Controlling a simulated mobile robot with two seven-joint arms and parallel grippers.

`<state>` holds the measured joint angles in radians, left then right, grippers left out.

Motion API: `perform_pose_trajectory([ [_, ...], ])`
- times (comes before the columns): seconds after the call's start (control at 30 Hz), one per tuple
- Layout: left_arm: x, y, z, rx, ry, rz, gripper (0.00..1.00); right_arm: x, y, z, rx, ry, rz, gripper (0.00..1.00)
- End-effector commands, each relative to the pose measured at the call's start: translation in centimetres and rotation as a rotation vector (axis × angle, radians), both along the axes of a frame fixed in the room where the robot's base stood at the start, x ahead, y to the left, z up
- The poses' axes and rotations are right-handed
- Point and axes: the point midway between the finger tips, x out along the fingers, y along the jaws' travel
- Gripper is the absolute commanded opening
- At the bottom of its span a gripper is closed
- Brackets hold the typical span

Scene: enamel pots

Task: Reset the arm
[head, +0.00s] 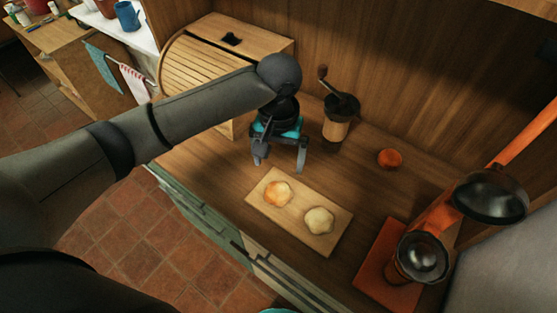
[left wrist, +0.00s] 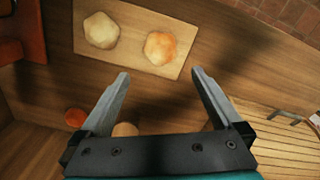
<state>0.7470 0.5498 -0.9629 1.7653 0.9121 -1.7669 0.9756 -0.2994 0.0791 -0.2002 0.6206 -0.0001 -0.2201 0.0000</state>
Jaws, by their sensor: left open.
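My left gripper (head: 279,160) hangs over the wooden counter, just behind the cutting board (head: 263,206). Its two fingers are spread apart with nothing between them. The fingers also show in the left wrist view (left wrist: 158,85), pointing toward the board (left wrist: 133,57). Two round buns lie on the board: a golden one (head: 277,194) on the left and a paler one (head: 319,220) on the right. Both buns also show in the left wrist view, the golden one (left wrist: 160,48) and the pale one (left wrist: 101,30).
A wooden bread box (head: 205,62) stands behind my left arm, and a hand grinder (head: 338,118) stands to the right of the gripper. A small orange object (head: 390,158) lies farther right. An orange appliance with dark round parts (head: 422,256) stands at the right.

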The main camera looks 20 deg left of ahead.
Motion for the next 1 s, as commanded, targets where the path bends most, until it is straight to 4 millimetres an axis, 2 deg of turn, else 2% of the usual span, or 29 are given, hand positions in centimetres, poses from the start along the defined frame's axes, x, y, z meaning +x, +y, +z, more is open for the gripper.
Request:
perform_pose_trajectory([
  [0.37, 0.0, 0.0, -0.1, -0.001, 0.0, -0.002, 1.0, 0.0, 0.0, 0.0, 0.0, 0.0, -0.001, 1.0],
  [0.47, -0.5, -0.6, -0.4, -0.017, -0.004, -0.023, 1.0, 0.0, 0.0, 0.0, 0.0, 0.0, -0.001, 1.0],
  [0.8, -5.2, -5.9, -2.9, -0.192, -0.104, -0.222, 1.0, 0.0, 0.0, 0.0, 0.0, 0.0, -0.001, 1.0],
  [1.0, -7.7, -6.7, -3.4, -0.256, -0.199, -0.27, 1.0, 0.0, 0.0, 0.0, 0.0, 0.0, -0.001, 1.0],
])
